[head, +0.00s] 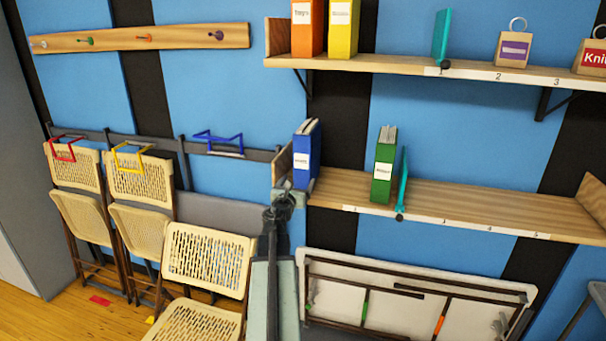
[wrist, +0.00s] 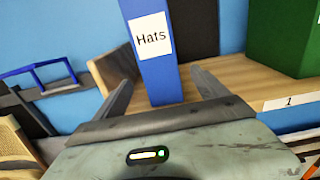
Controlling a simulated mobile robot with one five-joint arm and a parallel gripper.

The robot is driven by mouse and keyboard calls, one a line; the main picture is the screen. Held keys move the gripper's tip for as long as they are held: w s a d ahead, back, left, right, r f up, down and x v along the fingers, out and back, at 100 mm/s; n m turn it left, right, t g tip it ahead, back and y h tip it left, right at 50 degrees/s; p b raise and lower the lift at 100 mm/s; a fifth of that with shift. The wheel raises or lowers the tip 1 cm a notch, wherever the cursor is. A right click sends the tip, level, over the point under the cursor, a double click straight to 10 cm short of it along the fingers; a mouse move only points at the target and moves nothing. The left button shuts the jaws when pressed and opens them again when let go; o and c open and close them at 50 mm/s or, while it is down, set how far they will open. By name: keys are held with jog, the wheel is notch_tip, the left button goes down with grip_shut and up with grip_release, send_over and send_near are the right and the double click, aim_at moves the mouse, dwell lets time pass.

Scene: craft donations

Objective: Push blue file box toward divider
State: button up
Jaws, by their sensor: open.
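The blue file box (head: 308,155) stands upright at the left end of the lower shelf, close to the wooden end panel. In the wrist view the blue file box (wrist: 175,80) carries a white label reading "Hats". My gripper (wrist: 165,85) is open, with one finger to each side of the box's lower front; contact cannot be told. In the head view my gripper (head: 288,195) is at the shelf's left end. The teal divider (head: 402,182) stands on the same shelf, just right of a green file box (head: 383,170).
The lower shelf (head: 345,190) is bare between the blue and green boxes, and also right of the divider. An upper shelf (head: 400,64) holds orange and yellow boxes, another teal divider and tagged blocks. Folding chairs (head: 205,260) stand lower left; a folded table (head: 400,300) is below.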

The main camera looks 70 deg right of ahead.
aim_at(301, 176)
jog(key=d, duration=0.8)
jog(key=shift+w, duration=0.35)
jog(key=c, duration=1.6)
jog(key=shift+s+d, duration=0.2)
jog(key=shift+s, duration=3.2)
jog(key=shift+s+d, duration=0.15)
jog(key=shift+s, duration=3.3)
jog(key=shift+s+d, duration=0.2)
jog(key=shift+s, duration=3.2)
jog(key=o, duration=1.4)
